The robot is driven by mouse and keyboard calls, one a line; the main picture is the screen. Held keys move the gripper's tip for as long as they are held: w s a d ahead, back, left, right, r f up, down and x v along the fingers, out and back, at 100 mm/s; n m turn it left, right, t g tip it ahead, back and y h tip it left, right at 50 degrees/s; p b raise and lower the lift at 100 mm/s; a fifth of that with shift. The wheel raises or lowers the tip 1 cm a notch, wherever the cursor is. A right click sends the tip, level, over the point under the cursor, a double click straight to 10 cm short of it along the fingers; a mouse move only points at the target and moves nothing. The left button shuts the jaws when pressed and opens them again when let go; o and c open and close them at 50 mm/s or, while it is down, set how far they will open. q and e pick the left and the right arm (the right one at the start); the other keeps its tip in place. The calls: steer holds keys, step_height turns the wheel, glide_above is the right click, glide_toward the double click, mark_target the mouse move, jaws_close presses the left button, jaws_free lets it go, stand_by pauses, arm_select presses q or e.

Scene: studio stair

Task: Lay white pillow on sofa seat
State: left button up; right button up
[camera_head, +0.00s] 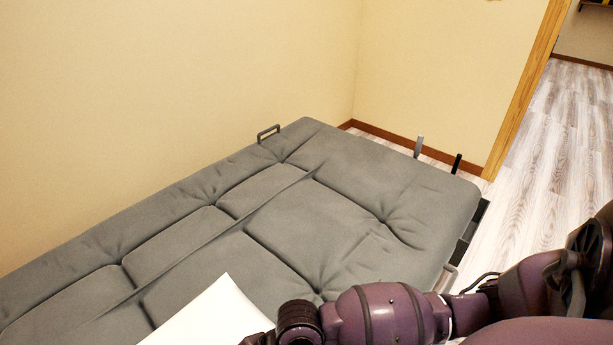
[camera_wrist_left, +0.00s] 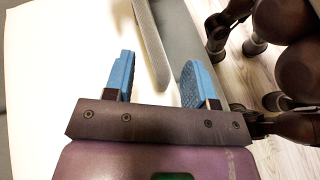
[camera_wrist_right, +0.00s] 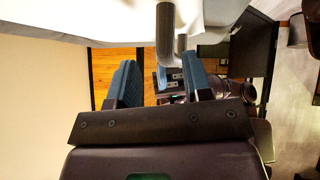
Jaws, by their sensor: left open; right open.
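The white pillow (camera_head: 212,318) shows at the bottom edge of the head view, over the near part of the grey sofa seat (camera_head: 320,225); its lower part is cut off. In the left wrist view, a broad white surface that looks like the pillow (camera_wrist_left: 50,75) fills the left side. My left gripper (camera_wrist_left: 157,80) is open, its blue fingers apart, with a grey bar (camera_wrist_left: 150,45) ahead between them. My right gripper (camera_wrist_right: 160,82) is open below a white surface (camera_wrist_right: 80,18), probably the pillow. Whether either gripper touches it is unclear.
The sofa lies flat along the beige wall (camera_head: 170,90). A small grey handle (camera_head: 268,132) stands at its back edge. A grey bar (camera_wrist_right: 165,35) hangs ahead of my right fingers. Wood floor (camera_head: 540,130) is open at right, past the wooden door frame (camera_head: 525,90).

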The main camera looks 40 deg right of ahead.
arm_select(q)
steer(key=shift+a, duration=0.1)
arm_select(e)
steer(key=shift+d, duration=0.1)
arm_select(q)
steer(key=v, duration=1.2)
arm_select(e)
steer(key=v, duration=1.1)
steer(key=shift+s+d+r, duration=0.15)
steer(key=shift+d+r, duration=0.1)
steer(key=shift+d, duration=0.05)
